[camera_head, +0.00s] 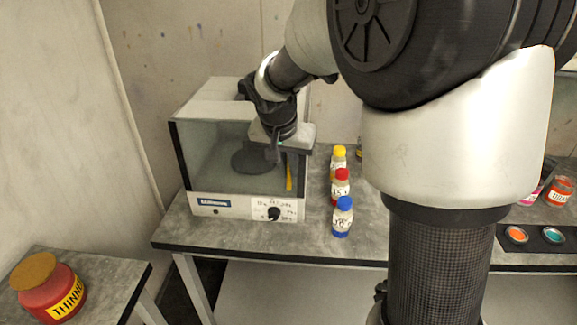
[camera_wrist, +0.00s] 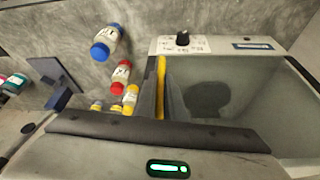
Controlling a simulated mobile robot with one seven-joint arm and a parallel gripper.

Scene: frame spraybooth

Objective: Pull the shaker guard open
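The shaker (camera_head: 232,207) is a white box on the grey table in the head view. Its clear guard (camera_head: 200,160) covers the front, and a dark round plate (camera_head: 255,161) shows behind it. A yellow handle (camera_head: 289,172) stands upright at the guard's right edge. My gripper (camera_head: 287,150) is at this handle from above and behind. In the wrist view the yellow handle (camera_wrist: 161,75) lies between my two dark fingers (camera_wrist: 161,95), close against both. They look shut on it. The guard (camera_wrist: 235,95) looks closed over the shaker, though my gripper hides part of its edge.
Bottles with yellow (camera_head: 339,151), red (camera_head: 342,174) and blue (camera_head: 344,203) caps stand just right of the shaker. A control knob (camera_head: 274,214) is on the shaker's front. A red thinner jar (camera_head: 50,290) stands on another table at front left.

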